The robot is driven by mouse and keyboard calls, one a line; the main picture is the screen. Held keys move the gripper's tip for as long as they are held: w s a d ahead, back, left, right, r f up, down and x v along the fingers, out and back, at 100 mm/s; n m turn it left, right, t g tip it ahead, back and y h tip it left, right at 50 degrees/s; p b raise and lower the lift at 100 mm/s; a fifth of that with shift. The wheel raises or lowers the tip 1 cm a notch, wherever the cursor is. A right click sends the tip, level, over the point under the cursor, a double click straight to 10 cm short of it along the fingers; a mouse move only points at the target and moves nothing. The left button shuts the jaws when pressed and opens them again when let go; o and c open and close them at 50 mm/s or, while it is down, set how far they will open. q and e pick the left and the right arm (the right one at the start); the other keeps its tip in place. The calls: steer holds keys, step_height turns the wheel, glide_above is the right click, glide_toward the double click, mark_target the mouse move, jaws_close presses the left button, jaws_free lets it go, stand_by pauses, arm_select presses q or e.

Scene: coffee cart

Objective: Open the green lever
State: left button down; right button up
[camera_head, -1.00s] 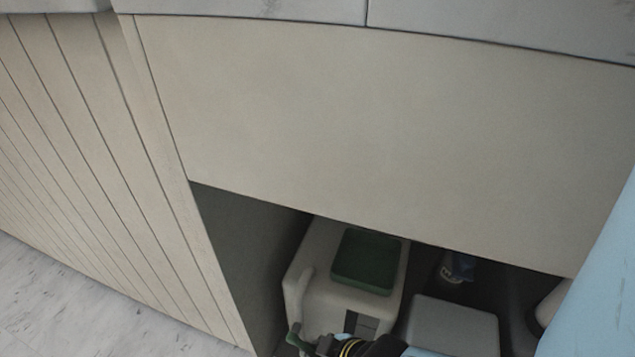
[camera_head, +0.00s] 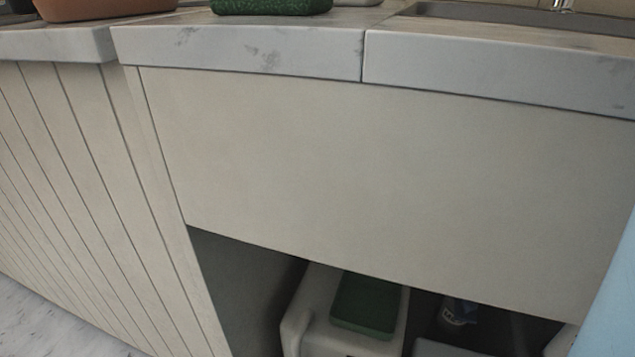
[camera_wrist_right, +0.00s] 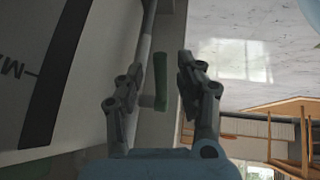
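The green lever (camera_wrist_right: 160,81) shows in the right wrist view as a narrow green bar, next to a pale post. My right gripper (camera_wrist_right: 160,82) is open there, with one finger on each side of the lever. Gaps show between the lever and both fingers. In the head view, a white container (camera_head: 310,325) with a dark green lid (camera_head: 367,305) stands in the open space under the counter. The lever and my right gripper are below that picture. My left gripper is not in view.
A beige panel (camera_head: 370,180) hangs above the open space, under a grey stone counter (camera_head: 240,55). A green item (camera_head: 270,5) and a terracotta container (camera_head: 95,8) stand on the counter. A dark bottle (camera_head: 458,312) stands right of the white container.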

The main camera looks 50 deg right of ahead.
steer(key=v, duration=1.2)
